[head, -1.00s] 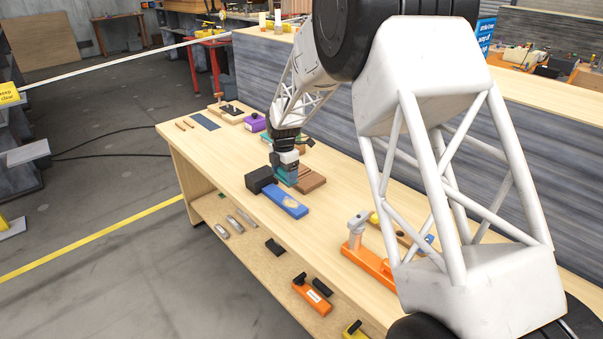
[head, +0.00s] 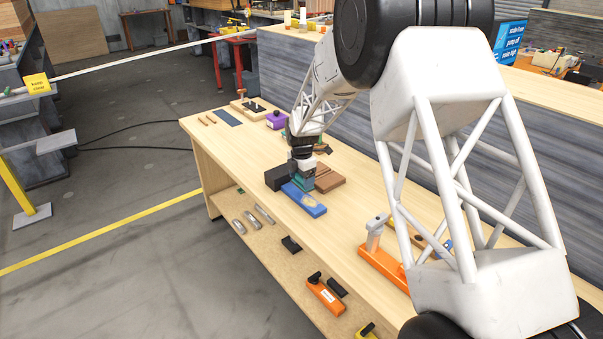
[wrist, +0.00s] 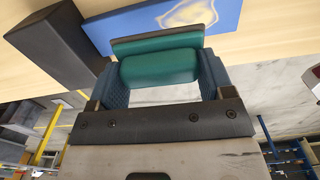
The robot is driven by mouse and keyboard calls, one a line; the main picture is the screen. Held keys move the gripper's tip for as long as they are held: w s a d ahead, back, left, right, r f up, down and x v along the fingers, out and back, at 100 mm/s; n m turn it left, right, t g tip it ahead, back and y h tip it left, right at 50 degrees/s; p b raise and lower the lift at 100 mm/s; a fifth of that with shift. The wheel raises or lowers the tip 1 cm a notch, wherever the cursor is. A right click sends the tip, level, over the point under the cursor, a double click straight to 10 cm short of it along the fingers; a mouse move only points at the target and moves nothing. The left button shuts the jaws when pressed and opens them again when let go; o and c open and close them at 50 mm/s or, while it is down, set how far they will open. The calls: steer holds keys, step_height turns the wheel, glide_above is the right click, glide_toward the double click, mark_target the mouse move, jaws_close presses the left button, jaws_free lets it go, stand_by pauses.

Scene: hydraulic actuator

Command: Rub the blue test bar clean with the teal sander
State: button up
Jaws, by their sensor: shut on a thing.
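The blue test bar (head: 318,211) lies flat on the bench, with a tan patch on its top. The bar also shows at the top of the wrist view (wrist: 115,32), partly hidden by the sander. My gripper (wrist: 162,80) is shut on the teal sander (wrist: 160,65), one finger on each side of its rounded body. In the head view my gripper (head: 301,178) and the sander are at the far end of the bar, beyond the tan patch. I cannot tell whether the sander's face touches the bar.
A black block (head: 279,177) stands close to the left of the bar's far end. A brown grooved block (head: 329,179) lies to the right. An orange fixture (head: 382,266) stands nearer on the bench. A purple object (head: 276,121) is farther back. The bench between is bare.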

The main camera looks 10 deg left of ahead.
mark_target(307, 192)
step_height(307, 192, down, 4)
steer(key=shift+f, duration=0.1)
steer(key=shift+s+d+f, duration=0.15)
steer(key=shift+f, duration=0.05)
steer(key=shift+c, duration=0.3)
steer(key=shift+s+d, duration=0.3)
steer(key=shift+s, duration=0.05)
steer(key=shift+s+d+r, duration=0.15)
steer(key=shift+s+d, duration=1.2)
steer(key=shift+s+d+f, duration=0.3)
steer(key=shift+s+d, duration=0.7)
steer(key=shift+w+a, duration=2.65)
steer(key=shift+w+a+r, duration=0.1)
steer(key=shift+w+a, duration=0.1)
steer(key=shift+w, duration=0.05)
steer(key=shift+s+r, duration=0.1)
steer(key=shift+r, duration=3.9)
